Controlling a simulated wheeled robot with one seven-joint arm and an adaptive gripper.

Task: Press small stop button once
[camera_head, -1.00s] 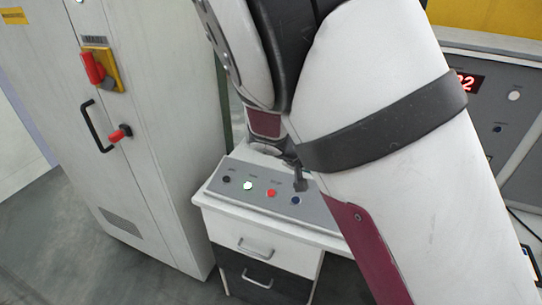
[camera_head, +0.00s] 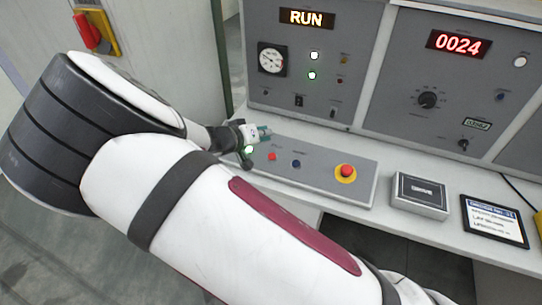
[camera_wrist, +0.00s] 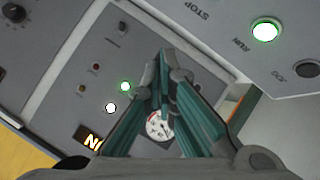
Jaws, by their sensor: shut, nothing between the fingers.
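The small red stop button (camera_head: 272,156) is on the sloping grey button panel (camera_head: 320,177) in the head view, between the green-lit run button (camera_head: 249,149) and a dark blue button (camera_head: 296,163). My gripper (camera_head: 266,132) is shut and empty, close to the panel's left part, just above and left of the red button in the picture. I see no contact with it. In the wrist view my shut fingers (camera_wrist: 164,62) converge in the middle. The "STOP" label shows at the top edge there, with the lit run button (camera_wrist: 265,31) to its right. The stop button is outside that view.
A larger red mushroom button (camera_head: 346,171) on a yellow base sits at the panel's right. A grey box (camera_head: 420,194) and a tablet (camera_head: 494,220) lie on the desk. An upright panel with a lit "RUN" display (camera_head: 306,18) stands behind. A cabinet is at left.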

